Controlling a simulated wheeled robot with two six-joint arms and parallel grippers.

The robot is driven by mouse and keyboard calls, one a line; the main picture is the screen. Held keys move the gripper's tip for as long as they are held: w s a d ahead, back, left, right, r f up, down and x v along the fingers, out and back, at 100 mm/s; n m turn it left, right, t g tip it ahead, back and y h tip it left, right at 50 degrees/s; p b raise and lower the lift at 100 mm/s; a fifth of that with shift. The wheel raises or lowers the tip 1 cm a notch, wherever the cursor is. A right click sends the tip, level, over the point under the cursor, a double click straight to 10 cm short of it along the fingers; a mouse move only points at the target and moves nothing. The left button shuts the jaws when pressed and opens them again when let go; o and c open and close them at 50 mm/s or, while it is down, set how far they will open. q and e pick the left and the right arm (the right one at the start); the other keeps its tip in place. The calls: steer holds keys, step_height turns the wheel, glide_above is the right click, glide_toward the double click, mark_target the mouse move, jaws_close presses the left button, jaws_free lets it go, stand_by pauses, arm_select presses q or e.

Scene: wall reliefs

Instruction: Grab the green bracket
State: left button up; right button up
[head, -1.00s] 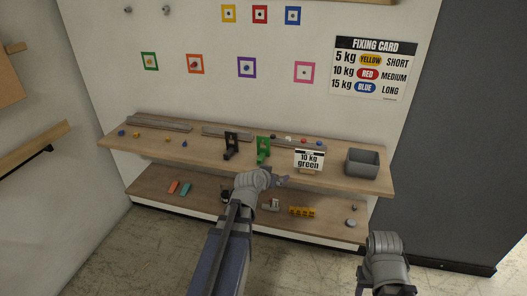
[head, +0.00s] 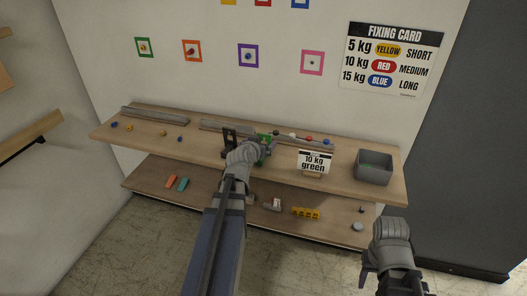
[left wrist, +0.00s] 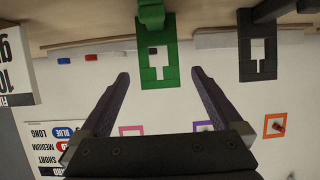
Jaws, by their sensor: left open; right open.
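The green bracket (head: 264,137) stands on the upper shelf, left of the "10 kg green" sign (head: 315,160). My left gripper (head: 266,150) is in front of it and hides its lower part. In the left wrist view, which looks upside down, the green bracket (left wrist: 157,78) shows its slotted plate between and beyond the fingertips. There my left gripper (left wrist: 161,74) is open, with nothing held; I see no finger touching the bracket. My right gripper (head: 366,280) is low at the right, away from the shelves, open and empty.
A black bracket (head: 228,134) stands close left of the green one and also shows in the left wrist view (left wrist: 244,60). Long grey rails (head: 155,117) lie along the back. A grey bin (head: 374,168) stands at the right end. Small coloured parts lie on both shelves.

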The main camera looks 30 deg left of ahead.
arm_select(q)
steer(key=shift+b+x, duration=1.15)
steer(key=shift+x, duration=2.4)
steer(key=shift+s+r, duration=0.1)
steer(key=shift+c, duration=0.6)
steer(key=c, duration=1.4)
steer(key=shift+c, duration=0.2)
step_height(320, 180, up, 10)
steer(key=p, duration=1)
